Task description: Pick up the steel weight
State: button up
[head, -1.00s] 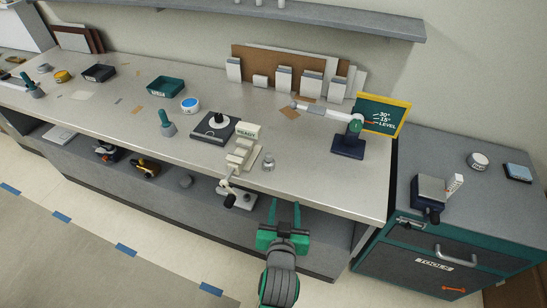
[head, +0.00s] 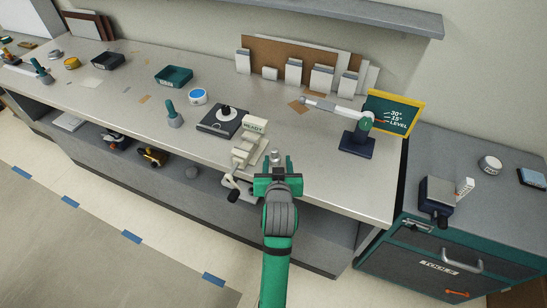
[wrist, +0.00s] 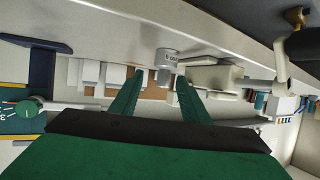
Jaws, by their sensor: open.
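The steel weight (head: 275,157) is a small silver cylinder with a knob, standing near the front edge of the long counter. In the wrist view, which is turned over, the weight (wrist: 166,59) shows between and just beyond my fingertips, with small dark marking on its side. My gripper (head: 277,172) is open and empty at the counter's front edge, just in front of the weight. Its two green fingers (wrist: 161,82) are spread to either side of the weight's line. I cannot tell how far the weight is from the fingertips.
A cream block device marked READY (head: 246,148) with a crank stands close left of the weight. A black plate with a knob (head: 221,121) is behind it. A dark-blue stand with an arm (head: 357,143) is to the right. The counter (head: 320,180) is clear between weight and stand.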

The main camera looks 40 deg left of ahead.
aim_at(275, 156)
jog(key=shift+s+a+x, duration=0.1)
jog(key=shift+a+x, duration=0.05)
jog(key=shift+x, duration=0.7)
jog(key=shift+s+a+x, duration=0.1)
jog(key=shift+a+x, duration=0.05)
jog(key=shift+x, duration=0.75)
jog(key=shift+s+a+x, duration=0.1)
jog(key=shift+x, duration=0.75)
jog(key=shift+r, duration=0.1)
grip_shut()
